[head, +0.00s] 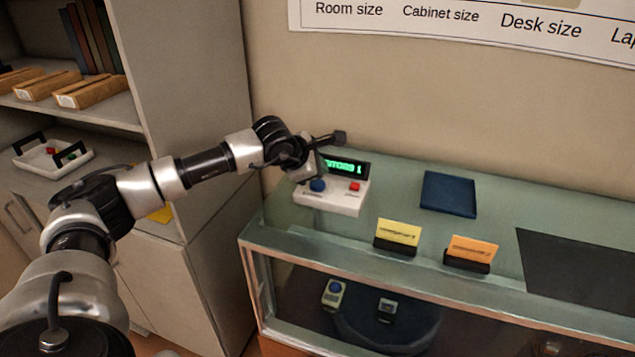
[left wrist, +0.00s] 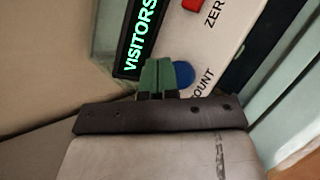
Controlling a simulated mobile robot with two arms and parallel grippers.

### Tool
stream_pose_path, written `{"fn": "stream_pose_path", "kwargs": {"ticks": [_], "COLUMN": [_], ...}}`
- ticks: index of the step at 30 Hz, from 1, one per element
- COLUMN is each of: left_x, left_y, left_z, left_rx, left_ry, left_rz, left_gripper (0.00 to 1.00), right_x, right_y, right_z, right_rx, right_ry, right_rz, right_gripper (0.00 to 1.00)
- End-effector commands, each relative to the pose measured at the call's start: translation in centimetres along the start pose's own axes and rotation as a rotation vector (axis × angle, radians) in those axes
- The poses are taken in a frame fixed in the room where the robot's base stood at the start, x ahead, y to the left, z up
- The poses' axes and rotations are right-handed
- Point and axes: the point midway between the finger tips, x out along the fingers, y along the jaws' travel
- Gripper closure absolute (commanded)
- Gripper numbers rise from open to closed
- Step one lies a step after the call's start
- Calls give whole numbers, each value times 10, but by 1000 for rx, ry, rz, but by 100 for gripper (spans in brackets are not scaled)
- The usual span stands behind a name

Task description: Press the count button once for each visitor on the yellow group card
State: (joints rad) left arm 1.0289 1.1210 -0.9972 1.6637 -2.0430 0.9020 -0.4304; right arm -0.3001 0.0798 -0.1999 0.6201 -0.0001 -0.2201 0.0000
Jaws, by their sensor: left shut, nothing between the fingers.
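The white counter box (head: 335,203) stands on the glass cabinet top, with a blue button (head: 318,186), a red button (head: 354,187) and a green-lit display (head: 346,167). The display's last digit looks like 1. In the left wrist view the blue button (left wrist: 184,75) is beside the COUNT label, the red one (left wrist: 191,4) by ZERO, and the display (left wrist: 138,38) reads VISITORS. My left gripper (left wrist: 158,72) is shut and empty, its green fingertips right beside the blue button in the picture; contact cannot be told. The yellow card (head: 398,232) stands in a black holder; its writing is too small to read.
An orange card (head: 473,249) stands right of the yellow one. A dark blue book-like object (head: 448,194) and a dark mat (head: 585,265) lie on the cabinet top. A shelf unit (head: 190,100) stands at left, with a white tray (head: 80,162). My right gripper is out of view.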

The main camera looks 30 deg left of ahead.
Motion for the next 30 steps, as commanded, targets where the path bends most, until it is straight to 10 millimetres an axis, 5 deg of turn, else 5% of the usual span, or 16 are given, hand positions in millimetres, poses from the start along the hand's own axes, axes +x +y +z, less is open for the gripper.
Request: {"fn": "stream_pose_path", "kwargs": {"ticks": [12, 30], "left_x": [-30, -31], "left_y": [22, 22], "left_z": [22, 22], "left_rx": [0, 0], "left_ry": [-1, -1], "left_rz": [0, 0], "left_gripper": [100, 100], "right_x": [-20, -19], "right_y": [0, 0], "right_z": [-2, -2], "right_rx": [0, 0], "right_ry": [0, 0], "right_rz": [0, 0], "right_gripper": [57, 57]}}
